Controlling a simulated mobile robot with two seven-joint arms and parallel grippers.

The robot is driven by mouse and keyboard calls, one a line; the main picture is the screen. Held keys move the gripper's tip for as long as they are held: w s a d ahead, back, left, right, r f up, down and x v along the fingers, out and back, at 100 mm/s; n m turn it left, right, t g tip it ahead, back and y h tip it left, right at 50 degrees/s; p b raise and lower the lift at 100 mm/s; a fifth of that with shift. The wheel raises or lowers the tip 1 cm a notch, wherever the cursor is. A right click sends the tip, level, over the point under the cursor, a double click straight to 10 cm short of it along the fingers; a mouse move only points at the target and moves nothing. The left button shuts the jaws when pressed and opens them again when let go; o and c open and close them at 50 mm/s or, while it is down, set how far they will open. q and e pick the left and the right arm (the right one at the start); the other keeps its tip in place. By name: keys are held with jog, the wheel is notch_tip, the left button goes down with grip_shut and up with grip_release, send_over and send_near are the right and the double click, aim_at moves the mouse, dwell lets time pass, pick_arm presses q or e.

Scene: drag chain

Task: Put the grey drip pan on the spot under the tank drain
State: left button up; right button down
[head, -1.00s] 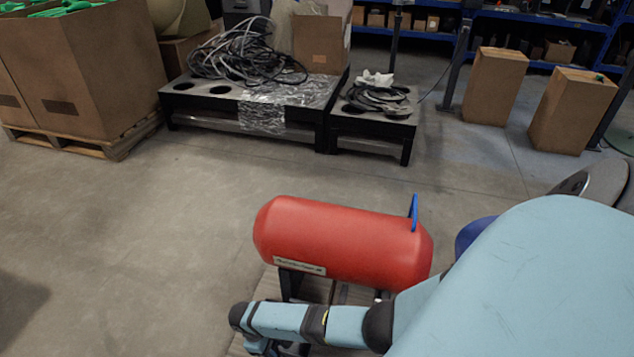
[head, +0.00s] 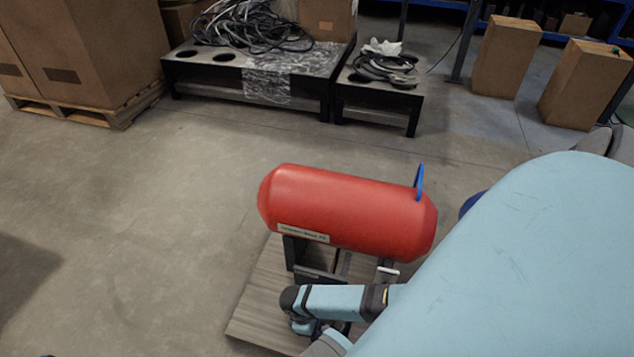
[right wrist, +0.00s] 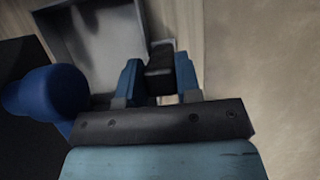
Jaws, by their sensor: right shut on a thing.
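The red tank (head: 345,212) lies on its side on a black stand, with a blue lever (head: 419,182) at its right end. The stand rests on a grey wooden board (head: 262,290). My right arm reaches in front of the tank, and its fingers are hidden in the head view. In the right wrist view my right gripper (right wrist: 159,80) is shut on the dark handle (right wrist: 160,58) of the grey drip pan (right wrist: 92,42). The pan shows partly, at the upper left. The drain and the spot under it are not clearly seen. My left gripper is out of view.
A rounded blue part (right wrist: 45,92) is close left of the gripper in the wrist view. Black benches (head: 255,85) with cables stand behind the tank. Large cartons (head: 75,60) stand on a pallet at the left. The floor left of the board is clear.

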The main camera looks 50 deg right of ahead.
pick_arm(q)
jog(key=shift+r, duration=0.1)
pick_arm(e)
jog(key=shift+f, duration=0.2)
jog(key=c, duration=0.8)
grip_release()
jog(key=shift+r, duration=0.3)
jog(key=p+v, duration=0.2)
jog(key=v, duration=0.1)
pick_arm(q)
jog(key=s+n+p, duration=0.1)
jog(key=p, duration=0.1)
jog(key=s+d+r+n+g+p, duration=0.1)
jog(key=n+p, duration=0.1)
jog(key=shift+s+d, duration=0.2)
pick_arm(e)
jog(key=v, duration=0.8)
jog(key=shift+w+r, duration=0.25)
